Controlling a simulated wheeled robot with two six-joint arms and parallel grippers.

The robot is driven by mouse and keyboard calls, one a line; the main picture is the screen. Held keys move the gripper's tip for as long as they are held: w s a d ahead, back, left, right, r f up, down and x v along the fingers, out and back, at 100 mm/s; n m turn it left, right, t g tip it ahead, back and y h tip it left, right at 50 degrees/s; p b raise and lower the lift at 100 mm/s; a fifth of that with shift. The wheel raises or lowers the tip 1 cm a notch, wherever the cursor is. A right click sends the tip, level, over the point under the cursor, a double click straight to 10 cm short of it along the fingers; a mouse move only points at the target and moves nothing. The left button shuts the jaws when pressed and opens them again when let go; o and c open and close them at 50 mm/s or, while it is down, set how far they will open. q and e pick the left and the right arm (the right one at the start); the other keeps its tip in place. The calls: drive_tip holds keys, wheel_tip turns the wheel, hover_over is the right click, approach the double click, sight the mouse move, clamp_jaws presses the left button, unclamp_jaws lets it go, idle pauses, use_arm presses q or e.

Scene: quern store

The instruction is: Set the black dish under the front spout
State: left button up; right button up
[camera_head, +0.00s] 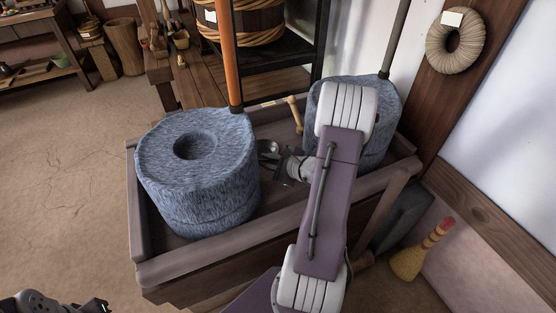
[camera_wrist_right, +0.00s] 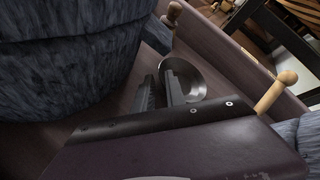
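The dark, shiny round dish (camera_head: 268,146) lies in the wooden trough (camera_head: 205,262), between two blue-grey stone querns, the left one (camera_head: 193,185) and the right one (camera_head: 374,94). It also shows in the right wrist view (camera_wrist_right: 198,77), just past my fingers. My right gripper (camera_head: 274,160) reaches down between the querns. Its fingers (camera_wrist_right: 158,82) are apart at the dish's near rim; one finger overlaps the dish, the other stands beside it. I cannot tell if they touch it. My left gripper (camera_head: 97,306) is partly cut off at the bottom left.
An orange pole (camera_head: 229,55) rises by the left quern and a grey pole (camera_head: 396,38) by the right one. A wooden peg (camera_head: 295,114) stands at the trough's back. A broom (camera_head: 420,252) leans at the right. The floor at left is clear.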

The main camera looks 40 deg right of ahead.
drive_tip(key=p+v, duration=0.2)
drive_tip(key=v, duration=0.5)
drive_tip(key=shift+r, duration=0.25)
drive_tip(key=shift+s+r, duration=0.1)
drive_tip(key=shift+s, duration=0.35)
